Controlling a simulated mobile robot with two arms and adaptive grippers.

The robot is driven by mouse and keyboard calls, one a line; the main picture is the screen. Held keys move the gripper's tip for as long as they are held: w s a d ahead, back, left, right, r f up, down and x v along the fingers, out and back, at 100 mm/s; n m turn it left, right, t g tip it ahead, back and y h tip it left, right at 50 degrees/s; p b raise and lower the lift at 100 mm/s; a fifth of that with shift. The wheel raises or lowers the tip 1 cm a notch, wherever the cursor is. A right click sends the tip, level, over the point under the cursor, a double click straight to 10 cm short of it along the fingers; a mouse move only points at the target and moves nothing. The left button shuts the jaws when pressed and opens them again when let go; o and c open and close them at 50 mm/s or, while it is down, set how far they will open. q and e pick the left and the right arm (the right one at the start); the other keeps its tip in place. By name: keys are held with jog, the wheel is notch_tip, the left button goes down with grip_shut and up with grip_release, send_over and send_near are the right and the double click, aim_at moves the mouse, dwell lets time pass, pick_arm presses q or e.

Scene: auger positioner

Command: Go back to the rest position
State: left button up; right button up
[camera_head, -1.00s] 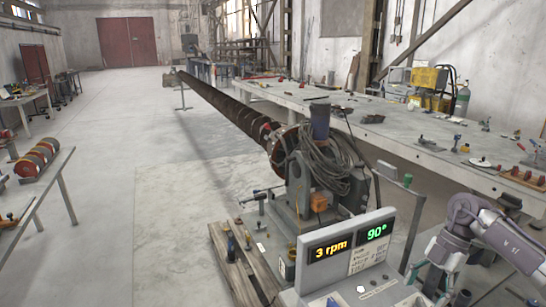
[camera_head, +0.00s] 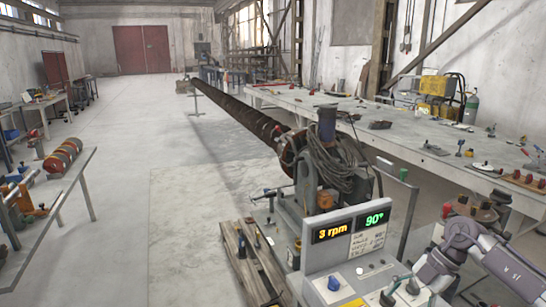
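The auger positioner (camera_head: 318,165) stands at centre right, with a bundle of grey hoses on it. The long dark auger (camera_head: 235,112) runs from it toward the back of the hall. The control box (camera_head: 350,255) in front shows "3 rpm" and "90°" and has a blue knob (camera_head: 333,283) on its sloped panel. My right arm comes in from the right edge and bends down to my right gripper (camera_head: 400,290), beside or over the panel's right side. The fingers are small and unclear; I see nothing held. My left gripper is not in view.
A long grey workbench (camera_head: 410,135) with tools runs along the right. A wooden pallet (camera_head: 252,262) lies left of the control box. The pale floor (camera_head: 160,200) between is clear.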

jog(key=a+n+t+y, duration=0.25)
jog(key=a+y, duration=0.45)
jog(key=a, duration=1.1)
jog(key=a+r+m+t+y, duration=0.3)
jog(key=a+r+m+t, duration=0.35)
jog(key=t, duration=0.25)
jog(key=s+d+f+m+t+h, duration=0.5)
jog(key=d+f+m+h, duration=0.3)
jog(key=d+m+h, duration=0.6)
jog(key=s+f+m+g+h, duration=0.15)
jog(key=s+f+g, duration=0.45)
jog(key=s, duration=0.6)
jog(key=s+f+m+g, duration=0.3)
jog(key=s+f+g, duration=0.3)
jog(key=s, duration=0.7)
notch_tip(320, 180, down, 29)
jog(key=s+d+g, duration=0.1)
jog(key=s+g, duration=0.1)
jog(key=s, duration=0.1)
jog(key=s+d+f, duration=0.2)
jog(key=s+f, duration=1.1)
jog(key=s, duration=0.2)
jog(key=shift+s+d+f+n+g, duration=0.15)
jog(key=shift+s+d+n+g, duration=0.05)
jog(key=shift+d+n+g, duration=0.2)
